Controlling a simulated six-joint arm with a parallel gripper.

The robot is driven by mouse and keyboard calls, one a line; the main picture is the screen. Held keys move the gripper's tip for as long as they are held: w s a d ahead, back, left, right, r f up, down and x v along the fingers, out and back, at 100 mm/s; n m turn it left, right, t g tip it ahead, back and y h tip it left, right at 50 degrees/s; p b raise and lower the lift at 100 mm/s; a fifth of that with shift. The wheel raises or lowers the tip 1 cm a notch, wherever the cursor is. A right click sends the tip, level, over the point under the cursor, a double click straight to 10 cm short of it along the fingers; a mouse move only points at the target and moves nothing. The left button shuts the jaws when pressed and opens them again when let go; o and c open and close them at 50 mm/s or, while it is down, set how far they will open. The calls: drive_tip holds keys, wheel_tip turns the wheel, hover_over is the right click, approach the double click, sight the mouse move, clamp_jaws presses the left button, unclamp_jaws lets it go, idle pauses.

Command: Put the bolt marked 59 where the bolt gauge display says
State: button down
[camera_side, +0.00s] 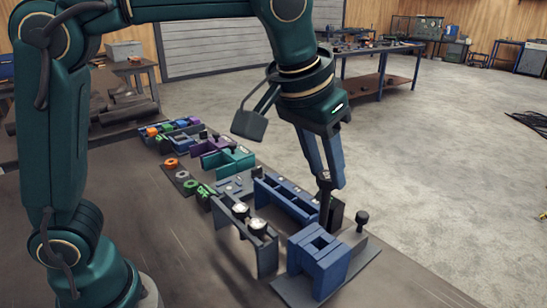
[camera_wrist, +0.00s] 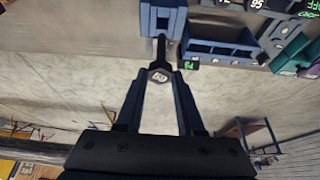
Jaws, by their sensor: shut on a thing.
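My gripper (camera_side: 326,185) is shut on a dark bolt (camera_side: 326,194) above the bench, between the blue compartment tray and the blue block. In the wrist view the bolt (camera_wrist: 158,74) sits between the fingertips (camera_wrist: 160,84). Its hexagonal head faces the camera with a small, rotated two-digit mark that may be 59. The shank points away towards the blue block. In the wrist view a small green readout (camera_wrist: 190,64) shows beside the right finger, too small to read. I cannot tell which unit is the bolt gauge.
A blue block (camera_side: 320,258) stands on a grey plate, with a black knob (camera_side: 362,219) behind it. The blue compartment tray (camera_side: 290,203) lies left of my gripper. More coloured fixtures line the bench farther back.

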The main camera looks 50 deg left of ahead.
drive_tip(key=shift+w+r, duration=0.1)
drive_tip(key=shift+r, duration=4.2)
drive_tip(key=shift+w+d, duration=0.1)
drive_tip(key=shift+w, duration=0.1)
drive_tip(key=w+a+f+n, duration=0.2)
drive_tip(key=w+a+f, duration=0.3)
drive_tip(key=w+a, duration=0.15)
drive_tip(key=s+a+f+n+y, duration=0.2)
drive_tip(key=a+f+n, duration=0.2)
drive_tip(key=a, duration=0.9)
drive_tip(key=shift+a+f+g, duration=0.15)
drive_tip(key=shift+f+g, duration=0.15)
drive_tip(key=shift+f, duration=0.25)
